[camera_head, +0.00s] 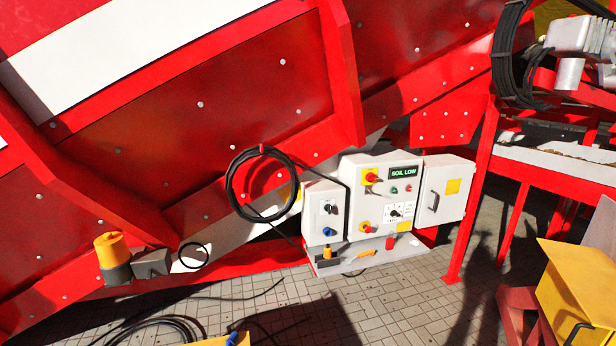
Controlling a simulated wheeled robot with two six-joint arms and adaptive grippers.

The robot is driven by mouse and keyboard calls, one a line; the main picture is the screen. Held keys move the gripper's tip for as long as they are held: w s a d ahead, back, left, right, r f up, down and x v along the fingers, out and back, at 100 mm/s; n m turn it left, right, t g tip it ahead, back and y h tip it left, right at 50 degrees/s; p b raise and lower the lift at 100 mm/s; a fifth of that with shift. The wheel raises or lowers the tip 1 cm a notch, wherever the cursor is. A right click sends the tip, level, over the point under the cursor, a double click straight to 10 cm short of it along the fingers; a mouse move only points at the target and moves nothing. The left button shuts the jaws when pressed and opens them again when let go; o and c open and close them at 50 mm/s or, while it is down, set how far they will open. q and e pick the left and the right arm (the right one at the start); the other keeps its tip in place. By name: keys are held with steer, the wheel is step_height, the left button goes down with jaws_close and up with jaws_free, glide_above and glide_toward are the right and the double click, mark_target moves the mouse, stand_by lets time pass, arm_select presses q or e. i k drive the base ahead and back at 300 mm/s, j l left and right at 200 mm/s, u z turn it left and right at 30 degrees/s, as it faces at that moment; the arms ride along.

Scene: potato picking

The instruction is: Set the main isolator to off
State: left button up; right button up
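The control box (350,215) is a pale grey cabinet on the red machine, right of the middle. A red rotary handle on a yellow plate (372,177), which looks like the main isolator, is at its upper left. The handle seems to lie roughly sideways, but it is too small to read its marked position. A second red-and-yellow control (365,227) sits lower on the same front; it looks like a stop button. Neither of my grippers shows in the head view, and nothing touches the box.
A display (404,172) reads "SOIL LOW". A black selector (396,212) is below it. A side box (324,212) and a door box (444,190) flank the cabinet. A shelf (400,254) below holds small items. A cable coil (232,187) hangs left. Paved floor (400,310) lies in front.

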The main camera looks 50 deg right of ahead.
mark_target(371, 177)
steer(key=i+l+u, duration=0.2)
steer(key=l, duration=0.8)
steer(key=l+u, duration=0.15)
steer(key=l, duration=0.85)
steer(key=l+z, duration=0.95)
steer(key=i+l+z, duration=0.25)
steer(key=l+z, duration=0.2)
steer(key=l, duration=0.1)
